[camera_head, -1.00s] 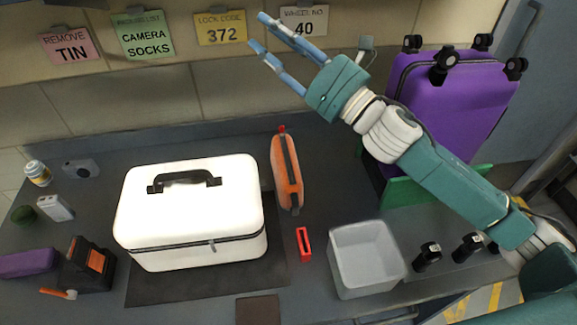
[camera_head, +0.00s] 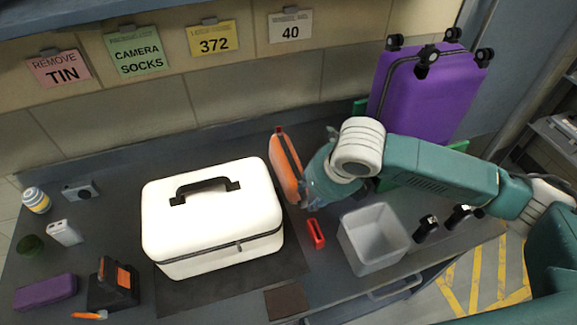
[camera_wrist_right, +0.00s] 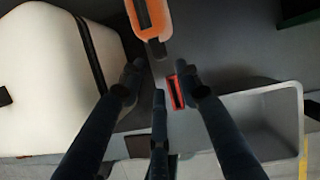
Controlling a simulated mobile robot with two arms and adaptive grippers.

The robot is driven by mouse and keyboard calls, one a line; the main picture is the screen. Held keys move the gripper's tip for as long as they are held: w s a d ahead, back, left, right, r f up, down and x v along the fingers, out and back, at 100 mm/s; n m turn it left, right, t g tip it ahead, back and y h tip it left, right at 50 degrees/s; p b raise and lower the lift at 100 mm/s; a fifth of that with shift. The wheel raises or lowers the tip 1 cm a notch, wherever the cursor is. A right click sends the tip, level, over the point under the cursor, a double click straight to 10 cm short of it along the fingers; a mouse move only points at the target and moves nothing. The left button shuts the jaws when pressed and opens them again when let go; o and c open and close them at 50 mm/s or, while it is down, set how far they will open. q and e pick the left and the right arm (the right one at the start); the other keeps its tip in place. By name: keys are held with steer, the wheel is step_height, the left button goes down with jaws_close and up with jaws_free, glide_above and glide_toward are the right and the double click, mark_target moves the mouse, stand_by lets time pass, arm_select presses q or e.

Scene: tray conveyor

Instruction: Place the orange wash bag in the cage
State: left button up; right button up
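The orange wash bag (camera_head: 284,165) lies on the dark counter, right of the white case. My right gripper (camera_head: 309,190) is at the bag's right side, near its lower end. Its fingers are largely hidden by the hand in the head view. In the right wrist view, the fingers of my right gripper (camera_wrist_right: 160,78) are spread with nothing held between them. The wash bag (camera_wrist_right: 149,17) is just beyond the fingertips there, and only part of it shows. My left gripper is not in view. I cannot make out a cage in either view.
The white case (camera_head: 212,222) stands left of the bag. A red item (camera_head: 316,234) and an open grey bin (camera_head: 373,240) are to the right. A purple suitcase (camera_head: 425,95) stands behind. Several small objects, including a purple pouch (camera_head: 46,291), lie at left.

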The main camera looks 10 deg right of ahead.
mark_target(306, 199)
steer(key=shift+x, duration=1.05)
steer(key=shift+w+a+f+p, duration=0.2)
steer(key=shift+f+p, duration=0.15)
steer(key=shift+f, duration=0.2)
steer(key=p+x, duration=0.1)
steer(key=x, duration=0.3)
steer(key=shift+d+f, duration=0.15)
steer(key=shift+c, duration=0.5)
jaws_close()
steer(key=shift+w, duration=0.15)
